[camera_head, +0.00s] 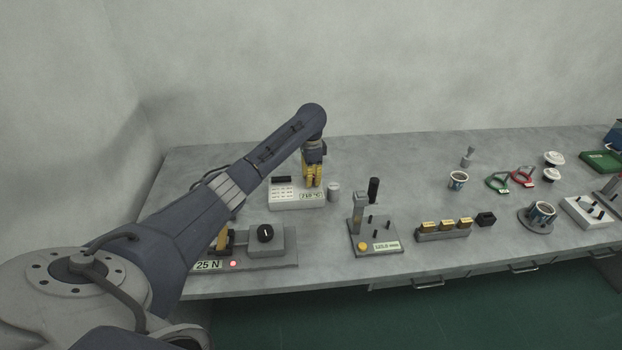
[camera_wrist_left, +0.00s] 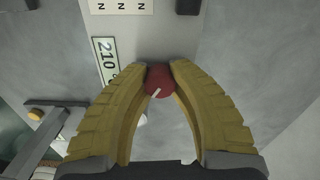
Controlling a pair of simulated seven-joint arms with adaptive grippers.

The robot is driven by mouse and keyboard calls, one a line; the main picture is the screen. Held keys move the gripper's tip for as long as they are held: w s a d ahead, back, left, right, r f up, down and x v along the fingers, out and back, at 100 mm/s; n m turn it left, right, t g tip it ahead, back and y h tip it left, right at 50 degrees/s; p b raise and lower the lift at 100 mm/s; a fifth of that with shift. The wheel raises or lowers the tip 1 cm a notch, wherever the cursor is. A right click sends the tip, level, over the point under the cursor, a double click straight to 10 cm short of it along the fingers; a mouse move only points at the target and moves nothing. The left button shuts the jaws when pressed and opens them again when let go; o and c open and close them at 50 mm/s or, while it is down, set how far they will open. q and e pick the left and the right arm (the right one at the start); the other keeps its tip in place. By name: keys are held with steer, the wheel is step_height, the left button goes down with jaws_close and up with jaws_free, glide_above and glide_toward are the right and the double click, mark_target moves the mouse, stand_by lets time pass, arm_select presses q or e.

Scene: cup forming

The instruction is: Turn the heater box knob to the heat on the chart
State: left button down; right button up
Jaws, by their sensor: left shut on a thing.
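The heater box (camera_head: 286,200) is a white box near the back left of the table, with a chart panel on top. A display on it reads 210 with a degree sign in the left wrist view (camera_wrist_left: 105,60). The red round knob (camera_wrist_left: 160,80) with a white pointer line sits between the yellow fingertips of my left gripper (camera_wrist_left: 160,76). The fingers are shut on the knob from both sides. In the head view my left gripper (camera_head: 313,180) points down over the right part of the box and hides the knob. The chart's heat value is too small to read. My right gripper is not seen.
A base with a black dial (camera_head: 265,233) and a 25 N label stands in front of the box. A grey metal cylinder (camera_head: 334,192) stands just right of the box. A press-like stand (camera_head: 375,235) is front right. Cups, handles and blocks lie further right.

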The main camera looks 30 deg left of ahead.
arm_select(q)
steer(key=c, duration=1.1)
jaws_free()
steer(key=shift+o, duration=0.2)
steer(key=shift+r, duration=0.15)
step_height(320, 180, up, 12)
steer(key=shift+d, duration=0.1)
